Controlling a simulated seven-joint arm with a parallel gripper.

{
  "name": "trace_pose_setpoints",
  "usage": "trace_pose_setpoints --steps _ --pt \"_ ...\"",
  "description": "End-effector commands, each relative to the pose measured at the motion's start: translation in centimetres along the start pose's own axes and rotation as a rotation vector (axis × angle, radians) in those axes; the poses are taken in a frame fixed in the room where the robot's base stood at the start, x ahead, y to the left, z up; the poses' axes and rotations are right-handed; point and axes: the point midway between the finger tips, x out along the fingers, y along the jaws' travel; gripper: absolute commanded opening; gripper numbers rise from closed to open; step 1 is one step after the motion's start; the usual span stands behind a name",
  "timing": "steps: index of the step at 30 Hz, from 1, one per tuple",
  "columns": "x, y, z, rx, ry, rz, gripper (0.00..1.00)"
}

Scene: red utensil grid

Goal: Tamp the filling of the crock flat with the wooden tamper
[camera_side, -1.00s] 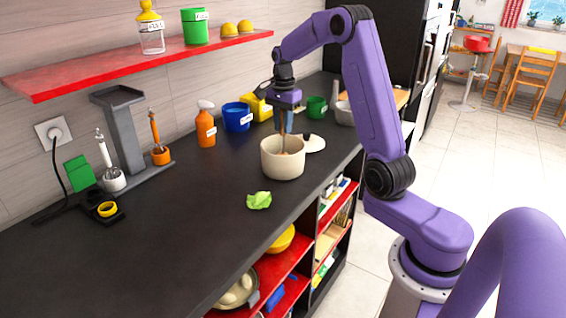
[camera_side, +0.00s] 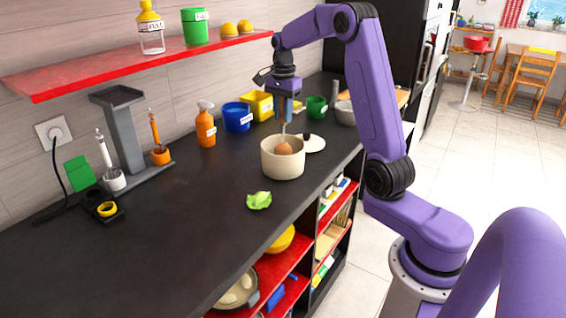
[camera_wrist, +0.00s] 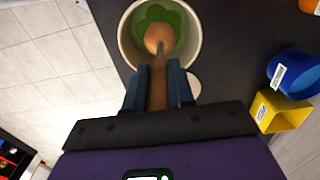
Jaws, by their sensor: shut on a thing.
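The cream crock (camera_side: 283,165) stands upright on the dark counter. Its rim (camera_wrist: 124,38) shows in the wrist view, with green leafy filling (camera_wrist: 150,13) inside. My gripper (camera_side: 287,119) is above the crock, shut on the handle of the wooden tamper (camera_side: 284,148). The tamper's handle (camera_wrist: 157,88) shows between the fingers in the wrist view, and its rounded head (camera_wrist: 159,38) is over the filling. In the side view the head shows at the crock's mouth, its lower part hidden by the front wall. I cannot tell whether it touches the filling.
The crock's pale lid (camera_side: 315,144) lies on the counter just right of it. A loose green leaf (camera_side: 259,201) lies in front. An orange spray bottle (camera_side: 206,127), a blue tub (camera_side: 237,118) and a yellow bin (camera_side: 258,104) stand behind.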

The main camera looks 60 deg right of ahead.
Motion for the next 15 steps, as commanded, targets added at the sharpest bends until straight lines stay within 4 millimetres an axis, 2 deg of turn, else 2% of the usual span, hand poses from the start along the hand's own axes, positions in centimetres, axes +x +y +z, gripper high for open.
trace_pose_setpoints --steps 5,15 --pt "-0.6 -0.1 0.0 0.0 0.002 -0.004 0.0" --pt "-3.5 -0.1 0.0 0.0 0.002 -0.004 0.0"
